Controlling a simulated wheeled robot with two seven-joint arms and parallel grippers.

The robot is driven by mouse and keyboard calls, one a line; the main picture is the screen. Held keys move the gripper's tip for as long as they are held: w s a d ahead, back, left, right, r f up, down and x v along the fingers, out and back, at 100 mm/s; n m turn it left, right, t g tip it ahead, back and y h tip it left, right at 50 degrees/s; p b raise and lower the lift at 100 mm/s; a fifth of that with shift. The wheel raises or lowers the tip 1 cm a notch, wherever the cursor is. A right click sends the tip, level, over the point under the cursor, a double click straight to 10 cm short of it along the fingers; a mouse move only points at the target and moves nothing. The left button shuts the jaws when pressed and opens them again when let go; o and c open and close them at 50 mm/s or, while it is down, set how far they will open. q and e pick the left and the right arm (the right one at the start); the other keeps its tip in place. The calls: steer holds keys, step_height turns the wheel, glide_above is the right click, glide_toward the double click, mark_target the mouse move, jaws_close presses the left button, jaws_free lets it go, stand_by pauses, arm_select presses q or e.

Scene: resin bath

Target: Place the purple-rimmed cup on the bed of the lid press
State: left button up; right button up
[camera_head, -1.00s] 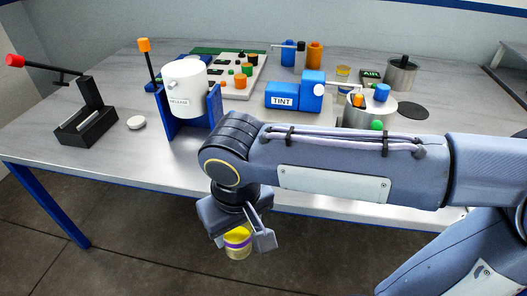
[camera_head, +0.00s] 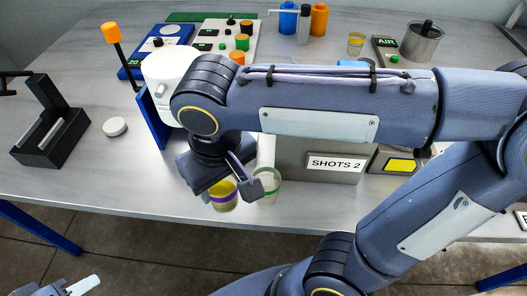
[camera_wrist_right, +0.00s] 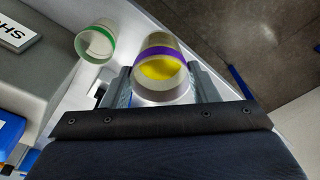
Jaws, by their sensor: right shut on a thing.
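The purple-rimmed cup (camera_head: 223,201), with yellow contents, is held by my right gripper (camera_head: 236,188), shut on it near the table's front edge. In the right wrist view the cup (camera_wrist_right: 161,52) sits between the two fingers (camera_wrist_right: 162,86).
A green-rimmed cup (camera_head: 268,186) stands right of the held cup, beside a grey box labelled SHOTS 2 (camera_head: 325,165). A white puck (camera_head: 115,126) lies right of the press. A white pot (camera_head: 166,68) on a blue stand is partly hidden by my arm. The front left tabletop is clear.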

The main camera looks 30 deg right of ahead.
steer(key=shift+w+d+f+p, duration=0.15)
steer(key=shift+w+d+f, duration=0.7)
steer(key=shift+w+f, duration=1.25)
steer(key=shift+w+d+f+p, duration=0.15)
steer(key=shift+w+d+f, duration=0.75)
steer(key=shift+w+f, duration=1.2)
steer(key=shift+w+d+f+p, duration=0.15)
steer(key=shift+w+d+f, duration=0.7)
steer(key=shift+w+f, duration=1.25)
steer(key=shift+s+f, duration=0.1)
steer(key=shift+f, duration=0.1)
steer(key=shift+f, duration=0.15)
steer(key=o, duration=1)
